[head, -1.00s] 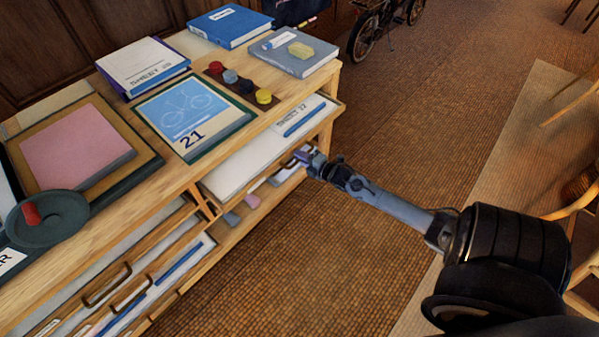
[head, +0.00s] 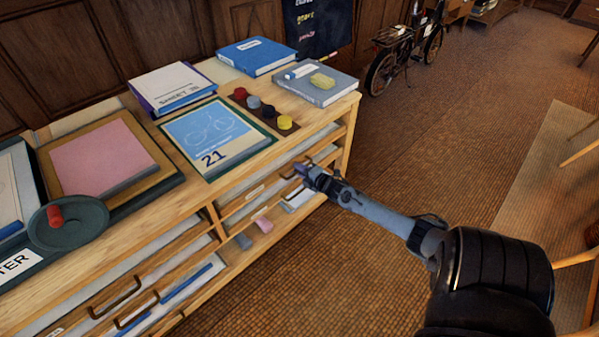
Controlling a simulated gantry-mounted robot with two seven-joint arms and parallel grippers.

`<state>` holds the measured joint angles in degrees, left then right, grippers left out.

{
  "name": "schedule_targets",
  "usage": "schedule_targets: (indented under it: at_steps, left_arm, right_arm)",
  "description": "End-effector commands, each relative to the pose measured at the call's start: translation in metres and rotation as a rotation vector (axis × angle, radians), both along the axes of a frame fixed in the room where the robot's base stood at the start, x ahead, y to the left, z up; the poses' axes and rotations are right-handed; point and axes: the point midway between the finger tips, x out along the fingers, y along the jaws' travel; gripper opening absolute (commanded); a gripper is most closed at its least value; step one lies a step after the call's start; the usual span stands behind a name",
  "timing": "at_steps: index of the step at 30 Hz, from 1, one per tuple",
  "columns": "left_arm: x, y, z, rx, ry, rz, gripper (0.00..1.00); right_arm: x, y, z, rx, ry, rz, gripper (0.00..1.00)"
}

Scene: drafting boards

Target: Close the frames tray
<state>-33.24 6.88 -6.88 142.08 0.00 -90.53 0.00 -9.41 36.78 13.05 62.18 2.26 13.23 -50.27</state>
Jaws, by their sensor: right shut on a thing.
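The upper right tray (head: 233,207) of the wooden cabinet has a pale label (head: 255,192) too small to read, so I cannot tell its name. Its front sits about level with the cabinet face, under the worktop. My right gripper (head: 303,170) is at this front and shut on what looks like its handle, which the fingers mostly hide. My left gripper is not in view.
Below is an open shelf with a pink block (head: 263,224) and a grey block (head: 242,241). Lower left trays (head: 120,300) have dark handles. The worktop holds books, the "21" bicycle sheet (head: 215,138) and a round dish (head: 75,225).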

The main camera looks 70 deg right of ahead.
Motion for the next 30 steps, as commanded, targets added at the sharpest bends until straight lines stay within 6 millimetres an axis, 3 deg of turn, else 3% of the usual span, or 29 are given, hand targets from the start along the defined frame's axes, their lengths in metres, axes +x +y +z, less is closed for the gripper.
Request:
schedule_targets:
  at_steps: [1,2,5,17,30]
  left_arm:
    - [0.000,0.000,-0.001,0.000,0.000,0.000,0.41]
    - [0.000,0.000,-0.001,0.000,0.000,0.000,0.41]
    - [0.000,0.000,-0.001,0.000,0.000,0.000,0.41]
    - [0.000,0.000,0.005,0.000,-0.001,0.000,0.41]
    - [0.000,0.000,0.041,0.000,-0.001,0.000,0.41]
  right_arm:
    - [-0.001,0.000,-0.003,0.003,0.007,-0.003,0.00]
    - [-0.001,0.000,-0.003,0.003,0.007,-0.004,0.20]
    - [-0.001,0.000,-0.003,0.002,0.008,-0.003,0.34]
    - [-0.007,0.002,0.001,0.001,0.005,-0.002,0.34]
    - [-0.070,0.027,0.016,0.003,0.008,-0.001,0.34]
